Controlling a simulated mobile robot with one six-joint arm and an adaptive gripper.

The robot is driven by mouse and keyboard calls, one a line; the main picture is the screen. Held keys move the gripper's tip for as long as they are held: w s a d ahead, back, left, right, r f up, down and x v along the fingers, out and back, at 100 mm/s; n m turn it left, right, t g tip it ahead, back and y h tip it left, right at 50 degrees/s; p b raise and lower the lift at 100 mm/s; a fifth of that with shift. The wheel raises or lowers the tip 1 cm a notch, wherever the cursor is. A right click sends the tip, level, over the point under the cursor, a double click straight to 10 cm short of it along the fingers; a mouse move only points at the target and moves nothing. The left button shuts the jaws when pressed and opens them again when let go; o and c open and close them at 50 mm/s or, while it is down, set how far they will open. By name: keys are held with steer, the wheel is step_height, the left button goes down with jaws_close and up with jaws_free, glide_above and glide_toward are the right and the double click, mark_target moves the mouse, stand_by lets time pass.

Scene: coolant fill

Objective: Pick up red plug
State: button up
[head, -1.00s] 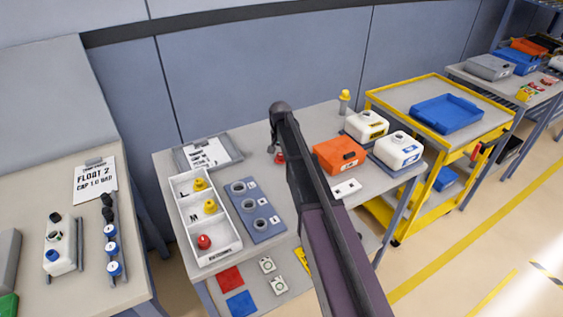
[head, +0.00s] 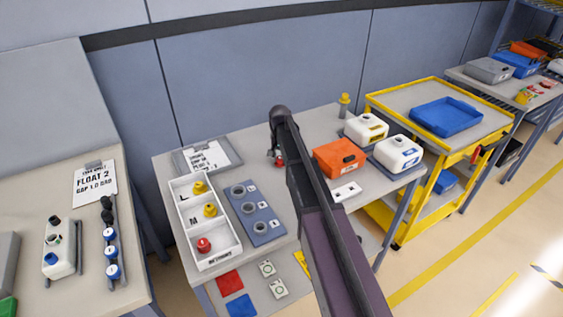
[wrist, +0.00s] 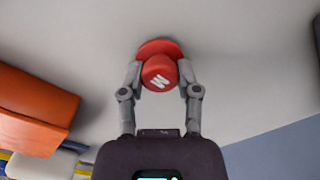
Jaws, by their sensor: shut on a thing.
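A red plug (wrist: 160,72) with a white letter on its face sits between the two fingers of my gripper (wrist: 160,78) in the wrist view. The fingers are shut on its sides. In the head view the same red plug (head: 279,163) shows small beside my arm, at the gripper (head: 277,155), over the middle of the grey table; my arm hides part of this area. Whether the plug touches the table I cannot tell. Another red plug (head: 204,245) stands in the front compartment of the white tray (head: 222,253), with yellow plugs (head: 210,210) in the compartments behind it.
A blue-grey block with several holes (head: 248,222) lies right of the tray. An orange container (head: 339,158) and white containers (head: 397,152) stand right of my arm. A clipboard (head: 228,158) lies at the back left. A yellow cart (head: 408,202) stands to the right.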

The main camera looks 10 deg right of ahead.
mark_target(280, 157)
steer(key=shift+r, duration=0.15)
step_height(280, 157, up, 4)
steer(key=p, duration=0.4)
steer(key=s, duration=1)
steer(key=s+a+p, duration=0.1)
steer(key=s, duration=0.5)
steer(key=shift+a+r, duration=0.1)
steer(key=shift+r, duration=0.25)
